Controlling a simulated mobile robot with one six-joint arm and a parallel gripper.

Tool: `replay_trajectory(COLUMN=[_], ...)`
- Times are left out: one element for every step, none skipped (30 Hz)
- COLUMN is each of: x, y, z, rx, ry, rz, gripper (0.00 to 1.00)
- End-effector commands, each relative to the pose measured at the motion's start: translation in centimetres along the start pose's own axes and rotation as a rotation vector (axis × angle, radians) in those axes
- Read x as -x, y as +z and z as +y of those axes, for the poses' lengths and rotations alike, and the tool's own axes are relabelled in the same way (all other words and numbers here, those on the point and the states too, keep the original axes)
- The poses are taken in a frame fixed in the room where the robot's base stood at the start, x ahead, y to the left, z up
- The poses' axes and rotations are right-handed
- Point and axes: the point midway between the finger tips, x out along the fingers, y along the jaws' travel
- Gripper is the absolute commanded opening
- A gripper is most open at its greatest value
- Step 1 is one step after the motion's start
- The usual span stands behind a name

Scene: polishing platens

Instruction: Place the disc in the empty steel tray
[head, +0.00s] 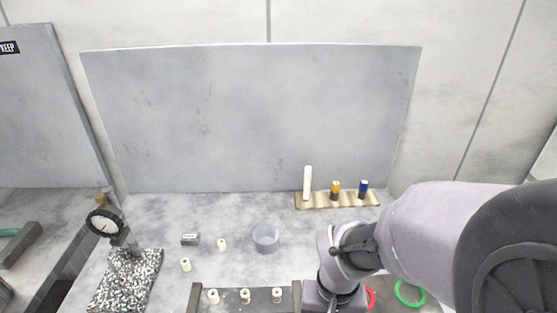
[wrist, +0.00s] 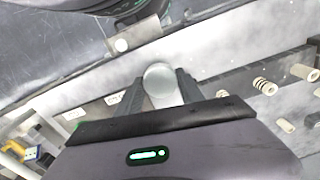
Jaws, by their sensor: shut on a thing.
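In the wrist view my gripper (wrist: 160,82) is shut on a pale, round, glassy disc (wrist: 160,79), held between the two dark fingers. In the head view my wrist shows at the bottom, right of centre, but the fingertips and disc are hidden or out of frame. I cannot make out an empty steel tray for certain in either view. A dark grey metal surface (wrist: 50,45) fills the upper left of the wrist view; I cannot tell what it belongs to.
A dark rack (head: 261,301) with pale cylinders is left of my wrist.

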Motion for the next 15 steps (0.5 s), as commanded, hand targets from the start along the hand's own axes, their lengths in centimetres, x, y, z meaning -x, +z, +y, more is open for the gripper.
replay_trajectory(x=[-0.8, -0.9, -1.0, -1.1, -1.2, -1.2, -1.3, -1.3, -1.3, -1.3, -1.3, -1.3, -1.3, -1.3, -1.4], y=[-1.4, -2.2, -3.4, -4.2, -5.0, -5.9, -6.6, -7.2, -7.9, -8.3, -8.6, -8.9, -9.2, -9.5, -10.0], z=[-0.2, -0.4, -0.6, -0.7, -0.8, -1.0, -1.1, -1.2, -1.4, -1.4, -1.5, -1.6, -1.6, -1.7, -1.8], rx=[-0.001, -0.002, -0.001, -0.001, -0.001, -0.002, -0.002, -0.001, 0.0, 0.0, 0.001, 0.0, 0.0, 0.0, -0.001], ry=[0.0, 0.0, 0.0, 0.0, -0.001, 0.0, 0.0, 0.0, 0.0, 0.0, 0.0, 0.0, 0.0, 0.0, 0.0], rz=[0.0, 0.0, 0.001, 0.0, 0.001, 0.0, 0.001, 0.0, 0.001, 0.0, 0.001, 0.001, 0.001, 0.0, 0.0], gripper=[0.01, 0.01, 0.01, 0.01, 0.01, 0.01, 0.01, 0.01, 0.01, 0.01, 0.01, 0.01, 0.01, 0.01, 0.01])
